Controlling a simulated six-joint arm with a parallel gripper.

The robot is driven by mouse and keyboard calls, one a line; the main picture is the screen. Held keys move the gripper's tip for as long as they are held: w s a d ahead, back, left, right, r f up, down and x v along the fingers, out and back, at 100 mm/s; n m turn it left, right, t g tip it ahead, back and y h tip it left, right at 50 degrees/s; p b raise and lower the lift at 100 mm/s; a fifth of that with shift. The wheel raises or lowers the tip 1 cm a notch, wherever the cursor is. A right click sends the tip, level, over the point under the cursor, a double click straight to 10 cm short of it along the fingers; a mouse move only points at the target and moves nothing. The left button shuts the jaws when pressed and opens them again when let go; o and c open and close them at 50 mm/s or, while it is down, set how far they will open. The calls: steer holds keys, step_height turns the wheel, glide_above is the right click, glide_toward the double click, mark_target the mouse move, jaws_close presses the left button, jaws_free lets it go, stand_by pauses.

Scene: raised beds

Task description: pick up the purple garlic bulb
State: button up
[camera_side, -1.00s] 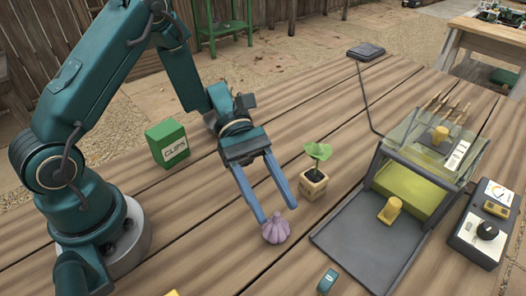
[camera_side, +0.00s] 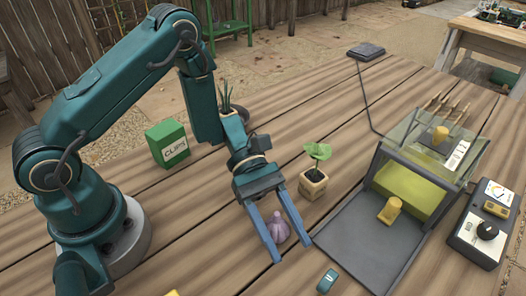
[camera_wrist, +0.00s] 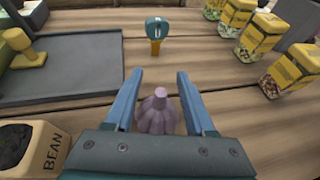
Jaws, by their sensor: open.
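The purple garlic bulb (camera_side: 278,228) sits on the wooden table, its stem up. It also shows in the wrist view (camera_wrist: 157,113), between the two blue fingers and near their base, partly hidden below by my gripper's body. My gripper (camera_side: 290,250) is open, low over the table, with one finger on each side of the bulb.
A potted seedling in a wooden block (camera_side: 313,184) stands just behind the bulb. A small teal-topped object (camera_side: 327,281) lies in front. A green clips box (camera_side: 167,143) stands behind left.

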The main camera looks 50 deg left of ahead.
jaws_close()
